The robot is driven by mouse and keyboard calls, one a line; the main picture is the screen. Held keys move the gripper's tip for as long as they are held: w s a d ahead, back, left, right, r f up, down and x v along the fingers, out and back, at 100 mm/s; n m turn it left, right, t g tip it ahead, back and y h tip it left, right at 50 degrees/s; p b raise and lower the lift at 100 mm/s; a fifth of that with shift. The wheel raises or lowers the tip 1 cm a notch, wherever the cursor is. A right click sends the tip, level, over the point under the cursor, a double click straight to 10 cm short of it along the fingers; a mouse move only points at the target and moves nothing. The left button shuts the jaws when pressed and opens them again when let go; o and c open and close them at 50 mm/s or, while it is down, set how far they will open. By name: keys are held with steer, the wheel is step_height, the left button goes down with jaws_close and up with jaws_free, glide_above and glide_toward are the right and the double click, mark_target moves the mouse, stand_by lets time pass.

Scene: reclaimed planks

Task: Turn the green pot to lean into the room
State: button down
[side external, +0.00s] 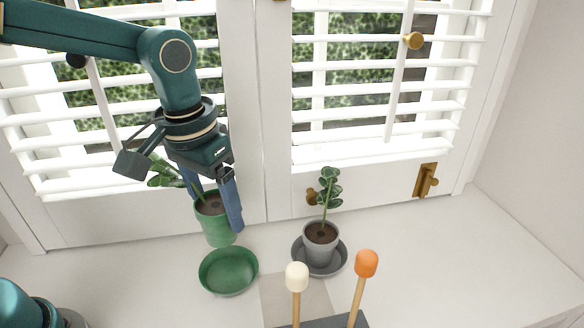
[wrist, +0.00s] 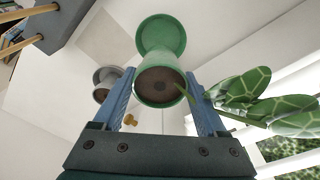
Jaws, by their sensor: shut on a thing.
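The green pot (side external: 217,231) is between the two blue fingers of my gripper (side external: 214,212), which is shut on its sides. It is roughly upright, behind and partly above the green saucer (side external: 229,271), which looks empty. I cannot tell exactly how high the pot is. In the wrist view the pot (wrist: 160,97) shows dark soil between the fingers (wrist: 160,76), with the saucer (wrist: 161,34) beyond. Its plant's patterned leaves (wrist: 265,92) lean right, towards the window side. In the side view, my gripper partly hides the leaves (side external: 163,175), which lean left.
A grey pot (side external: 320,243) with an upright plant stands on a grey saucer (side external: 341,262) to the right. A cream-topped stick (side external: 297,277) and an orange-topped stick (side external: 366,264) rise in front. White shutters (side external: 375,85) stand close behind. The right part of the sill is clear.

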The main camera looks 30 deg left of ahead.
mark_target(222, 238)
steer(key=shift+r, duration=1.8)
steer(key=shift+w+f+n, duration=0.1)
steer(key=shift+w+n, duration=0.15)
steer(key=shift+n, duration=0.05)
steer(key=f+n, duration=0.1)
steer(key=w+f+n, duration=0.1)
steer(key=f, duration=0.1)
steer(key=shift+f, duration=0.15)
steer(key=shift+n+y, duration=0.3)
steer(key=shift+n, duration=0.4)
steer(key=f, duration=0.2)
steer(key=s+f, duration=0.1)
steer(key=f, duration=0.2)
steer(key=shift+s+f, duration=0.3)
steer(key=shift+f, duration=1.7)
